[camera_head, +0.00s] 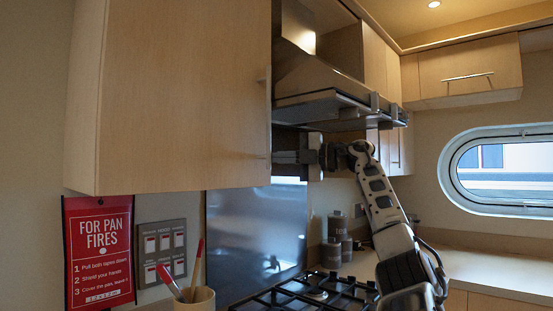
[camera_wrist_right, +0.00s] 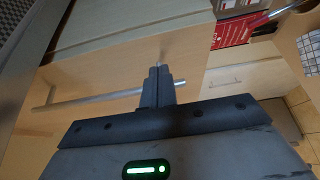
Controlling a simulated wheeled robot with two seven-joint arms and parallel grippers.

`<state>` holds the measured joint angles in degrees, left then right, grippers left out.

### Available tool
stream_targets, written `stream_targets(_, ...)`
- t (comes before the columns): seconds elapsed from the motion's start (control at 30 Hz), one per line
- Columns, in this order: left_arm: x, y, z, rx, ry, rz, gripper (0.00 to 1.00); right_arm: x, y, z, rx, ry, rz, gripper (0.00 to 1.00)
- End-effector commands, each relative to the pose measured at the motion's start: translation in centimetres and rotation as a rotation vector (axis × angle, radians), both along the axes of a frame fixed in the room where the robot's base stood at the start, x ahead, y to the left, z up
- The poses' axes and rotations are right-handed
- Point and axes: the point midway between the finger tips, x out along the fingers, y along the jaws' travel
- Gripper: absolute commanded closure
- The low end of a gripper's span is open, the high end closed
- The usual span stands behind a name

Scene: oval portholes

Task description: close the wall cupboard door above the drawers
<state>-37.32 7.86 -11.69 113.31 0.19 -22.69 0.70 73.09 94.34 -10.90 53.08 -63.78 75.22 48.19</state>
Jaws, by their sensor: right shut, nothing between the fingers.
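The wall cupboard door (camera_head: 185,95) is a large pale wood panel filling the upper left of the head view. Parts of its handle show at its right edge. How far it stands open, I cannot tell. My right gripper (camera_head: 276,157) is at the lower right edge of this panel, its fingertips partly hidden there. In the right wrist view, the gripper (camera_wrist_right: 158,72) is shut and empty, in front of a pale wood face with a metal bar handle (camera_wrist_right: 95,98) passing close by the fingers. Whether they touch is unclear. My left gripper is not in view.
A steel cooker hood (camera_head: 325,95) hangs just above my right gripper. Below are a gas hob (camera_head: 315,292) and a pot of utensils (camera_head: 195,299). A red fire-blanket pouch (camera_head: 98,250) hangs under the cupboard. The counter (camera_head: 490,265) at right is largely clear.

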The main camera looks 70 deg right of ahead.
Motion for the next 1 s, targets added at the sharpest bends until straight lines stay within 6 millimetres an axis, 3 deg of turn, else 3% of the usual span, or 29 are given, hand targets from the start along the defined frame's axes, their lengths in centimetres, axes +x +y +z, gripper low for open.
stream_targets(0.17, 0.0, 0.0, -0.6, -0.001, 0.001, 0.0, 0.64, -2.5, -0.4, -0.2, 0.0, -0.001, -0.004, 1.0)
stream_targets(0.6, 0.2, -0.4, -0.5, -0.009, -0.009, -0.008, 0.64, -12.6, -1.5, 0.0, 0.001, -0.001, -0.004, 1.0)
stream_targets(0.8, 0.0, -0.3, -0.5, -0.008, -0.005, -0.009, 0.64, -15.0, -1.8, 0.1, 0.0, -0.001, -0.002, 1.0)
stream_targets(1.0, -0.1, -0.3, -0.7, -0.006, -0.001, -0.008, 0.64, -15.6, -1.8, 0.1, 0.0, -0.002, 0.0, 1.0)
